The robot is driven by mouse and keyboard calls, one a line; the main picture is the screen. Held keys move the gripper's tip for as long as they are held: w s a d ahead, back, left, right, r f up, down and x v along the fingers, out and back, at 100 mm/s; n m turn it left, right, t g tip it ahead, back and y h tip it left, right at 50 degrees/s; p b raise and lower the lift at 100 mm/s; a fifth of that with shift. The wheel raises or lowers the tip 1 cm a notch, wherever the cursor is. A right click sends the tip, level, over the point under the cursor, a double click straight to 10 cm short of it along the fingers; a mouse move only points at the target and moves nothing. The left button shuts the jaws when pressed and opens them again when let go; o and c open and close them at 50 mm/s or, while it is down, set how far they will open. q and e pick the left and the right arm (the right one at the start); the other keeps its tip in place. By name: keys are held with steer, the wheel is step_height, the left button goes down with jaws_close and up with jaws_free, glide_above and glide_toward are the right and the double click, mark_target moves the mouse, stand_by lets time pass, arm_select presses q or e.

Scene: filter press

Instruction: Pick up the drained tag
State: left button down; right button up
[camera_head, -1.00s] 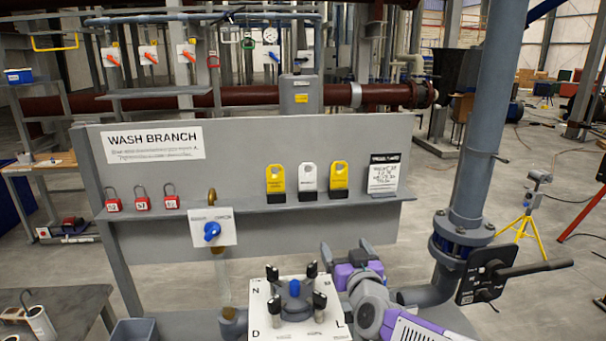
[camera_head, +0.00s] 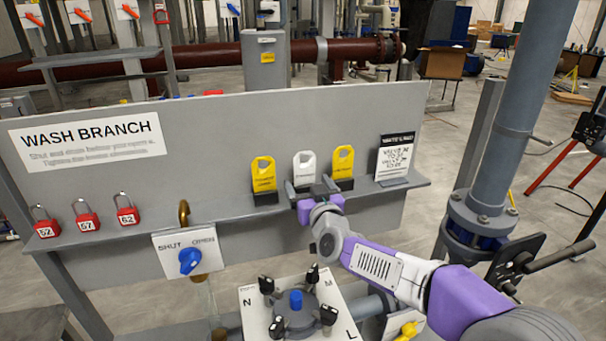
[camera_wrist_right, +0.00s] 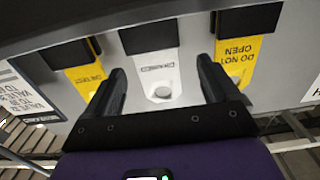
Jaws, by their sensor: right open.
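The white tag (camera_head: 304,167) stands in a black holder on the shelf of the grey panel, between two yellow tags. Its small print is hard to read; I take it for the drained tag. My right gripper (camera_head: 315,188) is open just in front of it and hides its lower part in the head view. In the right wrist view the white tag (camera_wrist_right: 155,65) shows upside down between the two spread black fingers, which are not closed on it. Its holed end points toward the gripper's palm. My left gripper is out of view.
A yellow tag (camera_head: 263,172) stands left of the white one; another yellow tag (camera_head: 343,161) stands right, close by. A sign card (camera_head: 394,158) is further right. Red padlocks (camera_head: 87,219) sit at the shelf's left. A knobbed block (camera_head: 253,312) and grey pipe (camera_head: 510,125) stand nearer.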

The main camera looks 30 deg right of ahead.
steer(key=x, duration=0.5)
steer(key=shift+s+d+p, duration=0.1)
steer(key=shift+d+p, duration=0.15)
steer(key=shift+p, duration=0.05)
steer(key=c, duration=1)
steer(key=shift+c, duration=0.2)
steer(key=shift+r, duration=0.65)
step_height(320, 180, up, 11)
steer(key=p, duration=0.5)
steer(key=shift+r+p, duration=0.1)
steer(key=shift+p, duration=0.25)
step_height(320, 180, up, 13)
steer(key=p, duration=0.9)
glide_above(305, 173)
steer(key=shift+w+r, duration=0.15)
steer(key=shift+r, duration=1.2)
steer(key=shift+w+r, duration=0.1)
steer(key=shift+r, duration=1.25)
